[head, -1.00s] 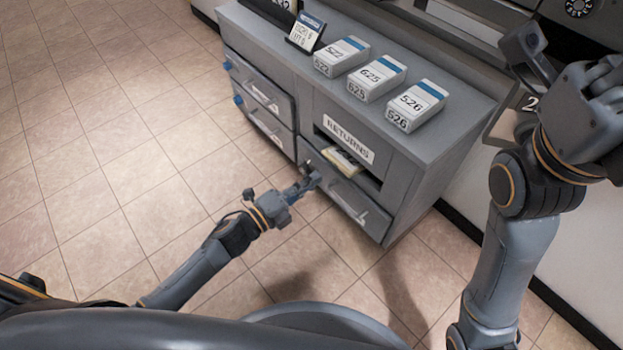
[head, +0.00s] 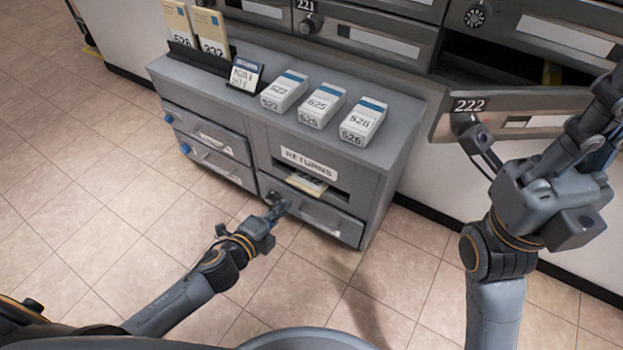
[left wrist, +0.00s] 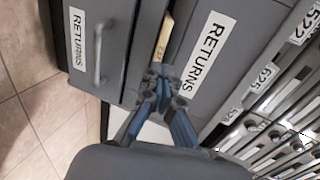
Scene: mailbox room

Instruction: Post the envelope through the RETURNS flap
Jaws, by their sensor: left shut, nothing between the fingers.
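The pale yellow envelope (head: 308,184) sticks out of the dark slot under the RETURNS label (head: 309,162) on the grey cabinet. Its inner part is hidden. In the left wrist view the envelope (left wrist: 165,36) shows as a narrow strip in the opening beside the large RETURNS label (left wrist: 205,55). My left gripper (head: 279,207) is shut and empty, just below and left of the envelope, close to the lower front panel. Its fingertips (left wrist: 160,84) show together near the slot; I cannot tell whether they touch anything. My right gripper (head: 605,118) is raised at the right, its fingers unclear.
Three white boxes (head: 322,106), a small card stand (head: 244,74) and a rack with upright envelopes (head: 212,34) stand on the cabinet top. Drawers with blue knobs (head: 168,118) are at left. An open mailbox door, 222 (head: 500,108), hangs near my right arm. Floor in front is clear.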

